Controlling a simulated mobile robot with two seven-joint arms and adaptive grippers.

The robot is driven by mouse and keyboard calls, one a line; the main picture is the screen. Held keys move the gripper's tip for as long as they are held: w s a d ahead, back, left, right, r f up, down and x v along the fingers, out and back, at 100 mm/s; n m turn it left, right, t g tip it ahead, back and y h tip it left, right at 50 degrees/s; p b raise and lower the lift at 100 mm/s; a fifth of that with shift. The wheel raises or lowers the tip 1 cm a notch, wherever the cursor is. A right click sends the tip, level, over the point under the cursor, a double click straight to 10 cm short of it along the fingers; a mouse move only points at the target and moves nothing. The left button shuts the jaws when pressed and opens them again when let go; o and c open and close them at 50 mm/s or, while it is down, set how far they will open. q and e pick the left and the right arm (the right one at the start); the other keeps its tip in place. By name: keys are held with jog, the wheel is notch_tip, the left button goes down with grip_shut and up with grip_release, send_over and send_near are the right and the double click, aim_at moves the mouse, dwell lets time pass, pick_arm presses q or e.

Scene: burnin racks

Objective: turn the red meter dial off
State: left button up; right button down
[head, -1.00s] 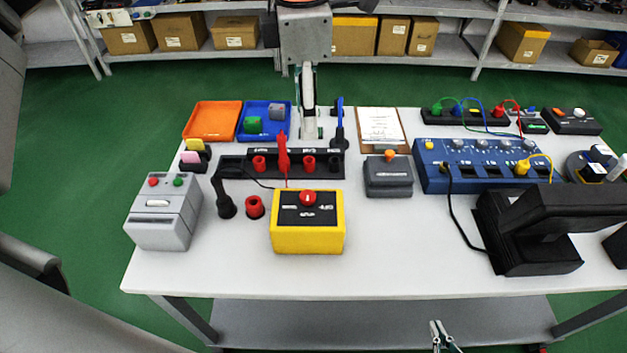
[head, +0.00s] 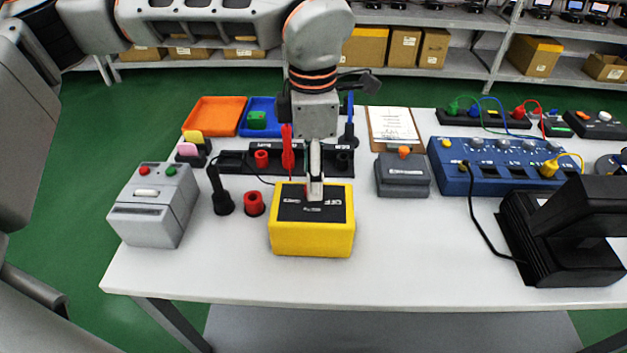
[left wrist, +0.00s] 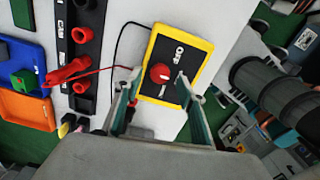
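The yellow meter box (head: 311,238) with a black face stands near the middle of the white table. Its red dial is hidden behind my left gripper in the head view. The left wrist view shows the red dial (left wrist: 160,73), round with a white mark, on the black face of the yellow box (left wrist: 196,45). My left gripper (head: 315,192) points down over the box face. In the left wrist view its fingers (left wrist: 158,82) are open, one on each side of the dial. I cannot tell whether they touch it. My right gripper is out of view.
A black strip of sockets (head: 228,162) with a red plug (head: 288,150) stands close behind the box. A red ring (head: 254,204) and black post (head: 222,200) are left of it. A grey box (head: 155,205) stands farther left. Table in front is clear.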

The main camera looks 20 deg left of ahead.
pick_arm(q)
notch_tip(320, 180, down, 2)
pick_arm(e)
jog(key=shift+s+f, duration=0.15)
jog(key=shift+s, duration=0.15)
pick_arm(q)
jog(key=c, duration=1.1)
jog(key=shift+c, duration=0.2)
